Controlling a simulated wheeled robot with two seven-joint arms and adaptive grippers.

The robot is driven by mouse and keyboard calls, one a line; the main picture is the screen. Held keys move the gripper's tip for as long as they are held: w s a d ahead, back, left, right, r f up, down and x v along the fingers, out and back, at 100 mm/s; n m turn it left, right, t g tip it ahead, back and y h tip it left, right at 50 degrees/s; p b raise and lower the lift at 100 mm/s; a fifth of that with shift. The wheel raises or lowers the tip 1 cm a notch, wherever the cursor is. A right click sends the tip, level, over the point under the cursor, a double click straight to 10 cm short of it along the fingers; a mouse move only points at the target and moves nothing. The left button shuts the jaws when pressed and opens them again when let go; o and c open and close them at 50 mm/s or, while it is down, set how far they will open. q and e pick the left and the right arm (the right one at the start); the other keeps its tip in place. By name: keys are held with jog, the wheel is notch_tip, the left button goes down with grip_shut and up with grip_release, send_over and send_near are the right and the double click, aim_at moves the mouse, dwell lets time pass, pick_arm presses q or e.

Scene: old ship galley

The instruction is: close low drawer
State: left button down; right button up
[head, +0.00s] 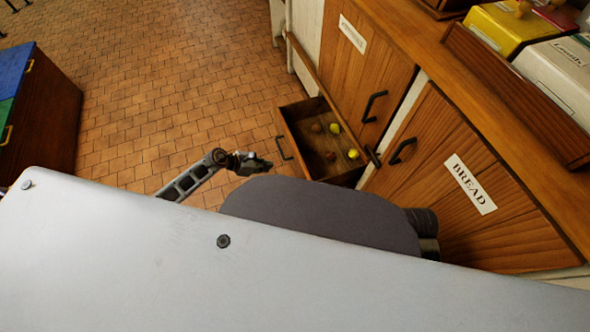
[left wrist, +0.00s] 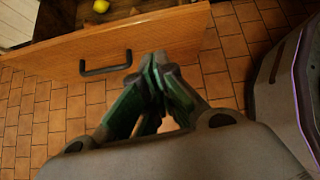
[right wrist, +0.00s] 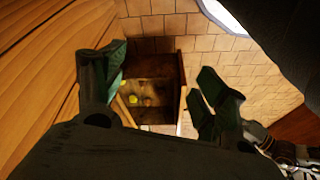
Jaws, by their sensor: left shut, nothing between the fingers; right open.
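The low drawer (head: 292,137) is pulled out from the wooden cabinet, with several yellow and brownish round items inside. Its front panel (left wrist: 160,35) and dark handle (left wrist: 105,66) show in the left wrist view. My left gripper (head: 264,165) is shut and empty, just outside the drawer front and near the handle. In the left wrist view its closed fingertips (left wrist: 155,60) are close to the panel's lower edge; I cannot tell whether they touch. My right gripper (right wrist: 160,80) is open and empty, with the open drawer (right wrist: 152,66) seen between and beyond its fingers.
Cabinet doors, one labelled BREAD (head: 470,184), stand beside the drawer with dark handles. A counter above holds a yellow box (head: 505,30) and a white box (head: 560,70). A blue and green unit (head: 45,110) stands at left. The tiled floor (head: 190,70) between is clear.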

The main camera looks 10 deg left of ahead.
pick_arm(q)
jog(key=shift+d+f+m, duration=0.15)
jog(key=shift+f+m, duration=0.05)
jog(key=shift+m, duration=0.4)
pick_arm(e)
jog(key=shift+s+d+r, duration=0.15)
jog(key=shift+r, duration=0.35)
pick_arm(q)
jog(key=shift+w, duration=0.1)
jog(key=b, duration=0.5)
send_near(300, 167)
jog(key=shift+x, duration=2.5)
pick_arm(e)
notch_tip(300, 167, down, 7)
jog(key=w+a+t+y, duration=0.1)
jog(key=a, duration=0.1)
jog(key=shift+w+a+f+t+y, duration=0.15)
jog(key=shift+a+t+y, duration=0.15)
jog(key=shift+a+t, duration=0.1)
pick_arm(q)
jog(key=shift+w+f, duration=0.1)
pick_arm(e)
jog(key=shift+d, duration=0.1)
